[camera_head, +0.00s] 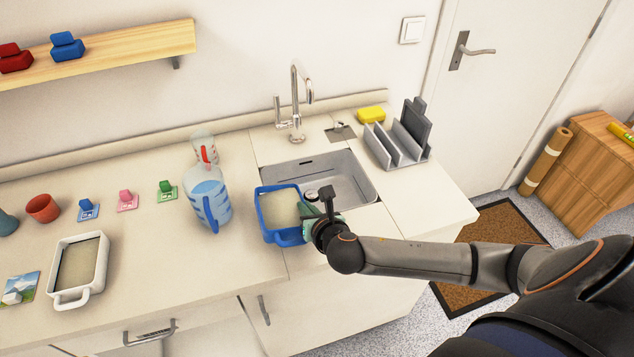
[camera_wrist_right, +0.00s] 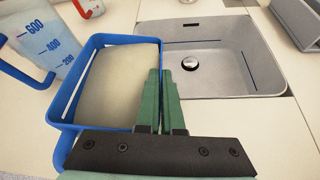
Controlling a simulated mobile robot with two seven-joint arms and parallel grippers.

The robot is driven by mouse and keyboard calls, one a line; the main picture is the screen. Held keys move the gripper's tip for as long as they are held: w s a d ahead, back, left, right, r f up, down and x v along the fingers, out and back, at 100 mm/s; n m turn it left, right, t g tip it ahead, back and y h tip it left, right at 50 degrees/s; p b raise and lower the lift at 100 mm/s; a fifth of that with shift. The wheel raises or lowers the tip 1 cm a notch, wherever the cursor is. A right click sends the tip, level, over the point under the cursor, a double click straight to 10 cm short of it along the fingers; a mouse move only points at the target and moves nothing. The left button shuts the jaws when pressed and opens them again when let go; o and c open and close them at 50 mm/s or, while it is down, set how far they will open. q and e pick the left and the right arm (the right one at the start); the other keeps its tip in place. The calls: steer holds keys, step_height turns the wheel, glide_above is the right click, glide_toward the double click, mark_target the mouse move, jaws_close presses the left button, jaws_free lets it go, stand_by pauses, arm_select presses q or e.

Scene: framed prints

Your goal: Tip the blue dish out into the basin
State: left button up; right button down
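The blue dish (camera_head: 270,235) is at the left edge of the grey basin (camera_head: 350,190), with handles at its ends. It looks about level and its inside is pale grey-beige; I cannot tell whether it touches the counter. In the right wrist view the blue dish (camera_wrist_right: 92,52) lies left of the basin (camera_wrist_right: 225,85) with its drain. My right gripper (camera_head: 308,206) is at the dish's right side. In the wrist view its green fingers (camera_wrist_right: 162,75) are close together on the dish's right wall, which runs between them. My left gripper is not in view.
A blue-marked measuring jug (camera_head: 208,200) stands close left of the dish, with a red-marked jug (camera_head: 205,147) behind. The tap (camera_head: 296,110) rises behind the basin. A grey rack (camera_head: 400,145) and yellow sponge (camera_head: 371,114) are to the right. A white dish (camera_head: 80,270) sits far left.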

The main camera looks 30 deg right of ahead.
steer(key=shift+w+d+f+m+y, duration=0.2)
steer(key=shift+d+y, duration=0.1)
steer(key=shift+d, duration=0.1)
steer(key=shift+w+d+f+m+y, duration=0.1)
steer(key=shift+d+m+y, duration=0.1)
steer(key=shift+d+y, duration=0.15)
steer(key=shift+r, duration=0.1)
steer(key=shift+w+d+r+m+g+y, duration=0.15)
steer(key=shift+d+m+g+y, duration=0.1)
steer(key=shift+d, duration=0.15)
steer(key=shift+w+d+r+m+g+y, duration=0.1)
steer(key=shift+d+m+g+y, duration=0.15)
steer(key=shift+d, duration=0.15)
stand_by(0.5)
steer(key=shift+w+d+f+m+y, duration=0.1)
steer(key=shift+d+f+m+y, duration=0.15)
steer(key=shift+d, duration=0.2)
steer(key=shift+w+d+f+m+y, duration=0.1)
steer(key=shift+d+f+m+y, duration=0.05)
steer(key=shift+d+f+y, duration=0.2)
stand_by(0.7)
steer(key=shift+w+d+r+m+g+y, duration=0.1)
steer(key=shift+d+r+m+g+y, duration=0.3)
steer(key=shift+d+y, duration=0.1)
stand_by(0.9)
steer(key=shift+w+d+r+m+y, duration=0.1)
steer(key=shift+d+r+m+y, duration=0.25)
steer(key=shift+m+y, duration=0.45)
stand_by(1.2)
